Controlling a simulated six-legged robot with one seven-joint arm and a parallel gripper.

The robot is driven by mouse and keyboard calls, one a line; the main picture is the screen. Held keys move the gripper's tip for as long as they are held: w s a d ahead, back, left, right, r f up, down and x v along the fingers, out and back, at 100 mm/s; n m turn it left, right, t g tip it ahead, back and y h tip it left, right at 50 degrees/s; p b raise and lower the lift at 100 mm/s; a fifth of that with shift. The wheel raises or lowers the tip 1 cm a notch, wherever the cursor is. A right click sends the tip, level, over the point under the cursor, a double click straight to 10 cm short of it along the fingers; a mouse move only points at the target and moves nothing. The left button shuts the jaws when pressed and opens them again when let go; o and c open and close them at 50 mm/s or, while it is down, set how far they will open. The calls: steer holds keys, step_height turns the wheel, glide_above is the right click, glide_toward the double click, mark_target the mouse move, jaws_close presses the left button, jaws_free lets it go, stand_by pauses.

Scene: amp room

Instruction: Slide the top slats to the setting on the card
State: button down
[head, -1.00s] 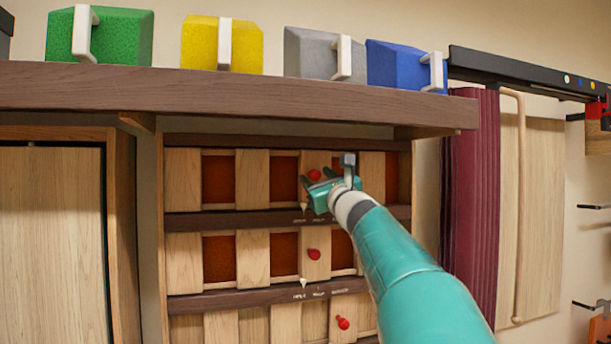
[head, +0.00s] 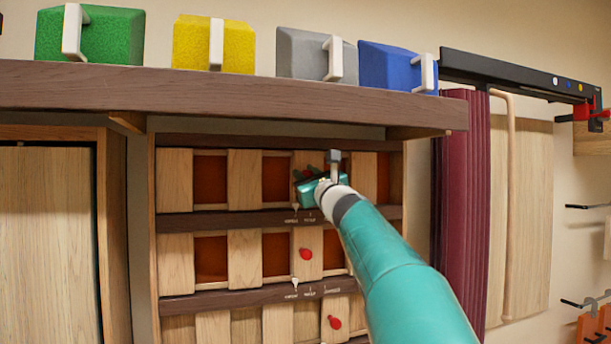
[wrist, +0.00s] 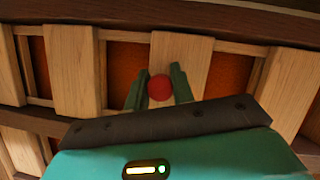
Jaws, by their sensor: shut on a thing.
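The top slats are a row of pale wood boards (head: 244,179) in front of dark red-brown panels, in the upper row of a wooden frame. A red knob (wrist: 160,88) sticks out from one slat (wrist: 179,60) of this row. My gripper (wrist: 158,90) is shut on this knob, with one green finger on each side of it. In the head view my gripper (head: 306,176) covers most of the knob and part of its slat. White marks and a small pointer (head: 296,208) show on the dark rail below; the lettering is too small to read. I cannot make out a setting card.
Two lower slat rows have their own red knobs (head: 305,254) (head: 334,322). A dark shelf (head: 230,92) overhangs the frame, holding green, yellow, grey and blue blocks with white handles. A maroon curtain (head: 460,190) hangs close to the right of my arm.

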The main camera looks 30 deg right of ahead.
steer(key=s+d, duration=0.2)
steer(key=d, duration=0.6)
steer(key=c, duration=1.5)
jaws_free()
steer(key=shift+d, duration=0.1)
steer(key=shift+c, duration=0.2)
steer(key=o, duration=0.4)
steer(key=shift+d, duration=0.15)
steer(key=shift+c, duration=0.2)
steer(key=shift+s, duration=0.1)
steer(key=v, duration=1.3)
steer(key=shift+s+a, duration=0.35)
steer(key=shift+f, duration=0.2)
